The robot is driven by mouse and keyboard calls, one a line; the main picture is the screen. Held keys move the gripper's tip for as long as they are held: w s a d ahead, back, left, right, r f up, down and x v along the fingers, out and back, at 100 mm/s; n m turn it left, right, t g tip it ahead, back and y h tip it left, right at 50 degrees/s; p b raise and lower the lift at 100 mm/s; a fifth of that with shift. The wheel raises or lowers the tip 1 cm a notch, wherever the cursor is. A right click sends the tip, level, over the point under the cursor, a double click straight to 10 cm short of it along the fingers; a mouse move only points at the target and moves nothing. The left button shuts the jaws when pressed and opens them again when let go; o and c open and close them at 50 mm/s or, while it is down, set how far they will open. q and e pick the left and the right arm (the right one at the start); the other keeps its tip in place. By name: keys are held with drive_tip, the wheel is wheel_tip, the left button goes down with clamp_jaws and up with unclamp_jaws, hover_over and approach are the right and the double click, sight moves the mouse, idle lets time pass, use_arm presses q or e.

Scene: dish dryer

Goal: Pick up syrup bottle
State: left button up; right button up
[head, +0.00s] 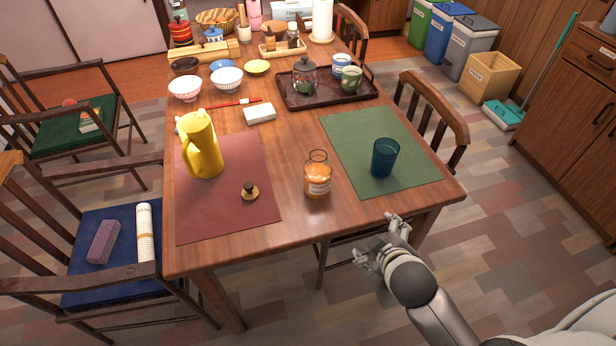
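The syrup bottle (318,180) appears to be the small glass bottle with orange contents and a pale label. It stands upright near the table's front edge, between the red mat and the green mat. My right gripper (376,238) is in front of the table edge, to the right of and nearer than the bottle. Its fingers are spread apart with nothing between them, and it does not touch the bottle. My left gripper is not in view.
A dark blue cup (385,158) stands on the green mat (352,136), right of the bottle. A yellow pitcher (203,150) and a small brown knobbed item (249,192) are on the red mat (222,222). Table (300,214) around the bottle is clear.

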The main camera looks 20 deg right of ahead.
sight(318, 174)
drive_tip(key=w+r+n+t, duration=0.1)
drive_tip(key=w+r+n, duration=0.1)
drive_tip(key=w+r+n+t, duration=0.2)
drive_tip(key=w, duration=0.1)
drive_tip(key=w+d+r+n+t, duration=0.1)
drive_tip(key=w+r, duration=0.1)
drive_tip(key=w, duration=0.1)
drive_tip(key=shift+r+n, duration=0.2)
drive_tip(key=shift+n, duration=0.2)
drive_tip(key=w+a+r+n+t+y, duration=0.1)
drive_tip(key=w+a+r+n+y, duration=0.4)
drive_tip(key=n, duration=0.7)
drive_tip(key=w+a+r+n+y, duration=0.1)
drive_tip(key=w+r+n+y, duration=0.1)
drive_tip(key=n+y, duration=0.75)
drive_tip(key=s+d+f+n+g+h, duration=0.25)
drive_tip(key=f+n+g, duration=0.35)
drive_tip(key=n, duration=0.6)
drive_tip(key=shift+y, duration=0.5)
drive_tip(key=x, duration=0.6)
drive_tip(key=w+x, duration=0.1)
drive_tip(key=x, duration=0.3)
drive_tip(key=shift+d+b, duration=0.25)
drive_tip(key=shift+b, duration=0.05)
drive_tip(key=c, duration=1.4)
drive_tip(key=shift+c, duration=0.3)
drive_tip(key=shift+r, duration=0.25)
